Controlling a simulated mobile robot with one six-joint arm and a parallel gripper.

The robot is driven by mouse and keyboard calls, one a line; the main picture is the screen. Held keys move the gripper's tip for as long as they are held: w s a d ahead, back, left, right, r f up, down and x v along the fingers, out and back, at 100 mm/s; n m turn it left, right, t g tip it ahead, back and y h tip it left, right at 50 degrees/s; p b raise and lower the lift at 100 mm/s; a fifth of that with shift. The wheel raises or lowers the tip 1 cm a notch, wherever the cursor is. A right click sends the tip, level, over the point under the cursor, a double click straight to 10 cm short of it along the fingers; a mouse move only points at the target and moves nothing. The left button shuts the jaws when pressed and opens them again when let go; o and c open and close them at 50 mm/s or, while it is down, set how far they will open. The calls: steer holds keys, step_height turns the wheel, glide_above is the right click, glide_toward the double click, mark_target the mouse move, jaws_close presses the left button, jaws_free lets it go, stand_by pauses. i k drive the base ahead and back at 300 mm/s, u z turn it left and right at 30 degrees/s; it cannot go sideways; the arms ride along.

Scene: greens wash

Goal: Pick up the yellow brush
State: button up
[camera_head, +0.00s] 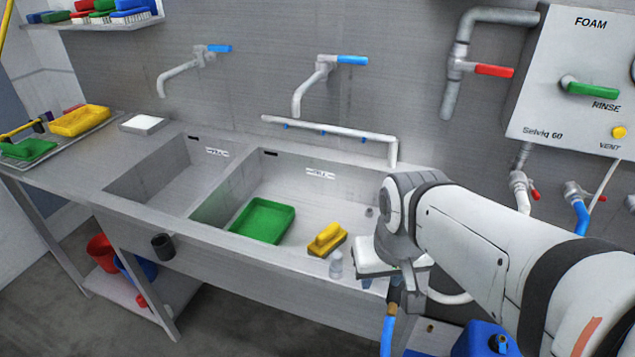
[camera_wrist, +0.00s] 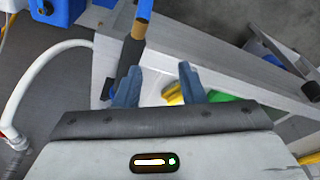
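The yellow brush (camera_head: 327,240) lies on the floor of the right sink basin (camera_head: 265,185), with its dark bristles downward. It is just right of a green tray (camera_head: 263,219) in the same basin. In the wrist view, part of the yellow brush (camera_wrist: 174,94) shows beyond my gripper, close to the right finger and partly hidden by it. My gripper (camera_wrist: 158,85) has its two blue-grey fingers apart, with nothing held between them. In the head view my wrist is over the right end of the sink, right of the brush; the fingertips are hard to make out there.
A small clear bottle (camera_head: 336,265) stands on the sink's front rim near the brush. A blue hose (camera_head: 388,331) hangs at the front right. A white pipe (camera_head: 330,132) runs behind the basin. A yellow tray (camera_head: 80,120) sits at the far left.

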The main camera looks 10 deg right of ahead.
mark_target(331, 238)
steer(key=z, duration=1.6)
steer(key=k, duration=1.65)
steer(key=u, duration=1.2)
steer(key=i, duration=1.65)
steer(key=u, duration=0.05)
